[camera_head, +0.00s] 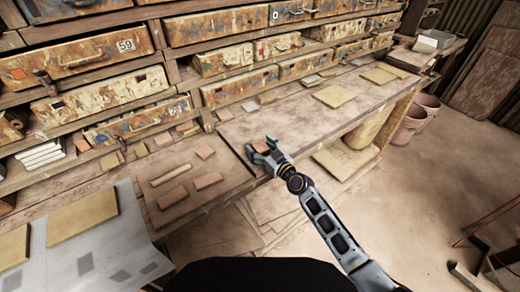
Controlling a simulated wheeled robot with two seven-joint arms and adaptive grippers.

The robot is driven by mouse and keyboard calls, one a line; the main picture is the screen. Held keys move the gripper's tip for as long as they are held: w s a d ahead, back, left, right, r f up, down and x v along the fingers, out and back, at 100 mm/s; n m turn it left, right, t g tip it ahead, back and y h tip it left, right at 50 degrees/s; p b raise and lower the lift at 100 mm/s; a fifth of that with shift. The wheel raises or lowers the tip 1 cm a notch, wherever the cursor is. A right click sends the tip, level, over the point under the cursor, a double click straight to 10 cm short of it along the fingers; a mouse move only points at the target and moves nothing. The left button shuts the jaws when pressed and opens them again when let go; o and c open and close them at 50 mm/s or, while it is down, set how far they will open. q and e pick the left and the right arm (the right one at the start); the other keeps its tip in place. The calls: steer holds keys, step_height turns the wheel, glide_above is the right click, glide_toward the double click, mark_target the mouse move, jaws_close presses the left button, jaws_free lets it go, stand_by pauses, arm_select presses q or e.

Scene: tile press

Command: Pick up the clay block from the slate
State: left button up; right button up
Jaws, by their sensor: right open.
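My right gripper (264,151) is at the front left corner of the raised wooden bench, its arm coming in from the lower right. It is open. A small reddish-brown clay block (260,146) shows at its fingers, partly hidden by them. I cannot tell whether the fingers touch it. A thin dark strip, seemingly the slate (243,160), shows at the bench edge just left of the gripper; the gripper and arm cover part of this area. My left gripper is not in view.
Several reddish-brown blocks (208,181) lie on the lower bench to the left. A yellowish square tile (334,96) lies on the raised bench (300,122). Worn drawers (113,91) line the back. A grey sheet (125,235) with yellowish boards (82,214) is at lower left. Buckets (411,125) stand right.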

mark_target(260, 145)
steer(key=shift+c, duration=0.4)
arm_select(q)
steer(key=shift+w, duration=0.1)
arm_select(e)
steer(key=c, duration=1.3)
steer(key=shift+o, duration=0.2)
steer(key=shift+r, duration=0.15)
